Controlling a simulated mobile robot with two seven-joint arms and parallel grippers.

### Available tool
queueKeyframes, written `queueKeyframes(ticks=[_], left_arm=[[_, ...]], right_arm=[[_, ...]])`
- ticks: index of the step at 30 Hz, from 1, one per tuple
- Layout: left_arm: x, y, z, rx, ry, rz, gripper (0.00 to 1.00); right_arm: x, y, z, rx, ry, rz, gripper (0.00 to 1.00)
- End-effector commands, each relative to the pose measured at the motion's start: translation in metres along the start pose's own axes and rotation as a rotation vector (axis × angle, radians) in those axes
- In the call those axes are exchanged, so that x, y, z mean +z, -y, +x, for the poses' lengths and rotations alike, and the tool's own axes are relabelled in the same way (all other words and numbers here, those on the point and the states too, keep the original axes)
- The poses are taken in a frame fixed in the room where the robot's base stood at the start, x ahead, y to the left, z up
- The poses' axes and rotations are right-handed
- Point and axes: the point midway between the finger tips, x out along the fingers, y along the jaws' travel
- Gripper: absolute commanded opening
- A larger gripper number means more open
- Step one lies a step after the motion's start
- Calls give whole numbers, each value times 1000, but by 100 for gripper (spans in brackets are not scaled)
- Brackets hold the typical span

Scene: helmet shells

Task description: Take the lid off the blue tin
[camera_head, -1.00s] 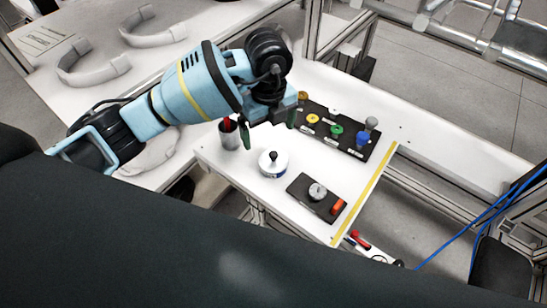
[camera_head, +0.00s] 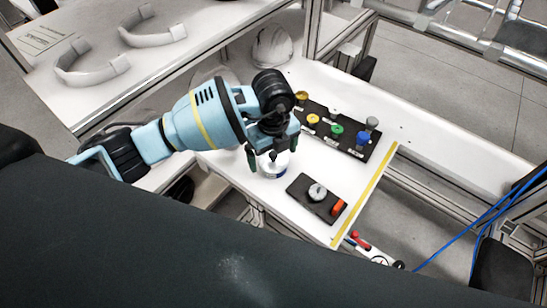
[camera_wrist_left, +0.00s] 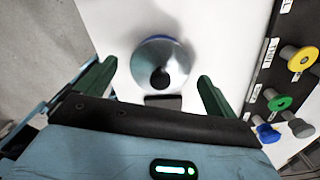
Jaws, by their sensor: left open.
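The blue tin (camera_head: 274,174) stands on the white table, mostly hidden by my gripper in the head view. Its pale round lid (camera_wrist_left: 158,52) with a black knob (camera_wrist_left: 160,78) fills the middle of the left wrist view, and a thin blue edge shows at its far rim. The lid is on the tin. My left gripper (camera_head: 272,152) is open above the tin, one finger to each side of the knob. In the wrist view the gripper (camera_wrist_left: 156,72) holds nothing, and its fingers look apart from the lid. My right gripper is not in view.
A black board (camera_head: 347,143) with several coloured knobs lies behind and right of the tin. A smaller black plate (camera_head: 305,191) with a grey knob (camera_head: 317,192) and an orange piece (camera_head: 338,207) lies in front right. A white helmet shell (camera_head: 272,46) sits at the back.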

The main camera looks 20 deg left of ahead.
Motion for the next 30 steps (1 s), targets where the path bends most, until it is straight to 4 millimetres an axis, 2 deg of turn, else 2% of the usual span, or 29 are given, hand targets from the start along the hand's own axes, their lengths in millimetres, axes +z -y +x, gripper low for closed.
queueKeyframes(ticks=[6, 17, 30], left_arm=[[0, 1, 0, -2, 1, 1, 93], [0, 0, 0, -2, 1, 0, 47], [0, 1, -7, -3, 1, 0, 46]], right_arm=[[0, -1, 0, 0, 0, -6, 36], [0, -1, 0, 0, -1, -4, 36], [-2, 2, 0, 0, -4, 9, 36]])
